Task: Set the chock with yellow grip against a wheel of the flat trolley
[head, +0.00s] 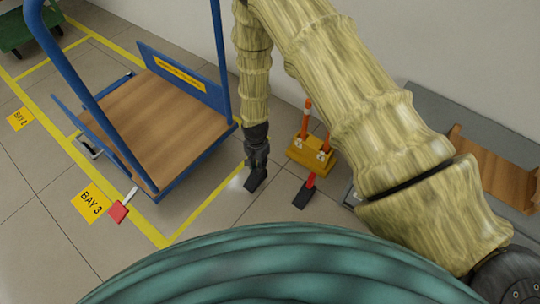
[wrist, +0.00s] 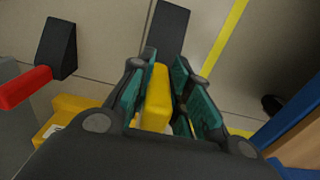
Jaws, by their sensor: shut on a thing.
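My gripper (head: 257,163) is shut on the yellow grip of a black chock (head: 255,182). In the wrist view the yellow grip (wrist: 157,98) sits between the teal pads of my gripper (wrist: 160,85), and the chock's black wedge (wrist: 168,28) points away from it. I cannot tell whether the wedge touches the floor. The flat trolley (head: 150,110), blue with a wooden deck, stands left of my gripper, apart from the chock. In the wrist view the trolley's blue edge (wrist: 293,118) is at the right, with a dark round part, perhaps a wheel (wrist: 274,104), beside it.
A black chock with a red grip (head: 308,188) lies on the floor to the right. A yellow stand with orange posts (head: 310,153) is behind it. A red-ended object (head: 118,211) is at the trolley's front left. Yellow lines and a BAY 3 label (head: 92,203) mark the floor.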

